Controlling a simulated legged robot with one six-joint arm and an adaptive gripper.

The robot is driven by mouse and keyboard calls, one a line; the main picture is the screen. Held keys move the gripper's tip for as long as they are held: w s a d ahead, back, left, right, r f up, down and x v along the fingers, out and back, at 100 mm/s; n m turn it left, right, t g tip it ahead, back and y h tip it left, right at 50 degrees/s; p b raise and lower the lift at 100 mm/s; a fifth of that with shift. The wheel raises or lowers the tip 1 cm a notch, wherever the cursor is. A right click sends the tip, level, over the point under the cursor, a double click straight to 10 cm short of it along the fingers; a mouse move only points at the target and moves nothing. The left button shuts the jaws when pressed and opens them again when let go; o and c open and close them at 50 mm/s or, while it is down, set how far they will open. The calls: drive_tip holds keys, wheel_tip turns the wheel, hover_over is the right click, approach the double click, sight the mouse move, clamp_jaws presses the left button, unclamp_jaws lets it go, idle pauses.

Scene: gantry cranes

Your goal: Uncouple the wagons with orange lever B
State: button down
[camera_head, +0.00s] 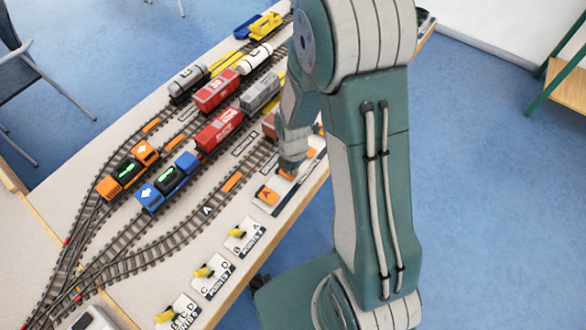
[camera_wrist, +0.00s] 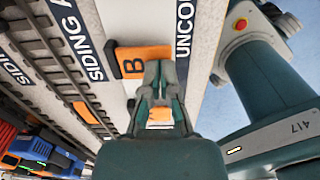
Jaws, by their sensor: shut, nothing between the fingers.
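An orange plate marked B (camera_wrist: 130,62) lies on the white panel lettered UNCOUPLE in the wrist view. My gripper (camera_wrist: 158,72) is shut, with its fingertips over the right part of this plate. I cannot tell whether they touch it. A second orange piece (camera_wrist: 159,115) shows through the gap between the finger links. In the head view my gripper (camera_head: 289,166) is low over the table's right edge, partly hiding the orange parts there. An orange plate marked A (camera_head: 267,195) lies just nearer. A red wagon (camera_head: 219,130) stands behind a blue locomotive (camera_head: 168,182).
Several tracks run along the table, with an orange locomotive (camera_head: 128,171), a grey tank wagon (camera_head: 188,80) and another red wagon (camera_head: 216,91). Yellow point levers (camera_head: 204,271) stand along the near right edge. My arm hides the table's far right part.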

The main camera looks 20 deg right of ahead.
drive_tip(key=shift+f, duration=0.4)
drive_tip(key=shift+r, duration=0.85)
drive_tip(key=shift+r, duration=0.1)
